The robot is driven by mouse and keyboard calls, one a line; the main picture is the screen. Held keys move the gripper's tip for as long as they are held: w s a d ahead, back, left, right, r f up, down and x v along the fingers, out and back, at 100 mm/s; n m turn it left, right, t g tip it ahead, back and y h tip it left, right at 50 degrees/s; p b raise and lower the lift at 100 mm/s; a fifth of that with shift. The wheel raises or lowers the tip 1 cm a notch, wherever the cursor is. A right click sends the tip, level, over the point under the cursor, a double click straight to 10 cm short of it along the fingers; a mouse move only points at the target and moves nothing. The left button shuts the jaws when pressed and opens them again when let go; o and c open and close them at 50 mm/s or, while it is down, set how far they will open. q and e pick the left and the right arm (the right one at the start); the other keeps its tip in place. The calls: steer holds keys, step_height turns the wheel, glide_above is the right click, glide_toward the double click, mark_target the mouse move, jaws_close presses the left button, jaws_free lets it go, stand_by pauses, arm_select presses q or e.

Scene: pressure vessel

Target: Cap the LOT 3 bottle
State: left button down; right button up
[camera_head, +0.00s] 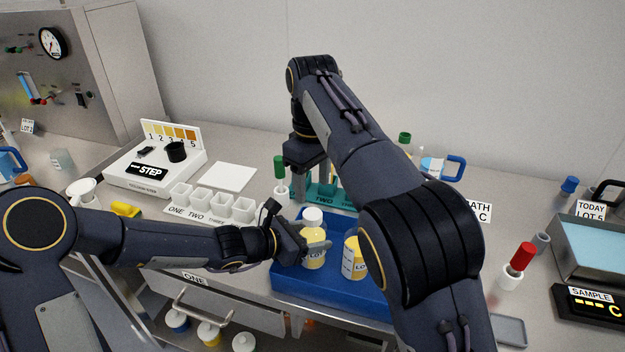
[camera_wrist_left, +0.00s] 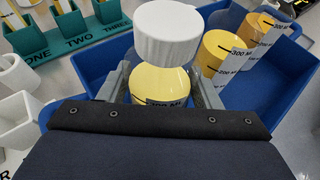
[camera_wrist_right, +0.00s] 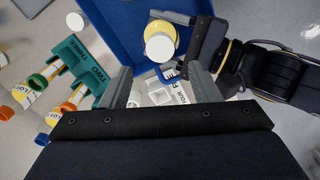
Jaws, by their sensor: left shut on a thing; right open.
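A yellow-filled bottle (camera_head: 313,261) stands in the blue tray (camera_head: 330,301), with a white cap (camera_head: 313,214) at its top. My left gripper (camera_head: 318,249) is shut around this bottle's body. In the left wrist view the cap (camera_wrist_left: 167,33) covers the bottle's mouth (camera_wrist_left: 165,80); I cannot tell whether it is screwed tight. The lot number on its label is not legible. Another yellow bottle (camera_head: 352,262) stands beside it, partly behind my right arm.
White cups (camera_head: 213,203) stand left of the tray. The teal rack holds tubes with green and orange caps. My right arm crosses over the tray's right side.

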mark_target(313, 213)
steer(key=shift+f, duration=0.15)
steer(key=shift+f, duration=3.9)
steer(key=c, duration=1)
steer(key=m, duration=0.5)
steer(key=o, duration=1.1)
steer(key=shift+o, duration=0.2)
step_height(313, 213, up, 12)
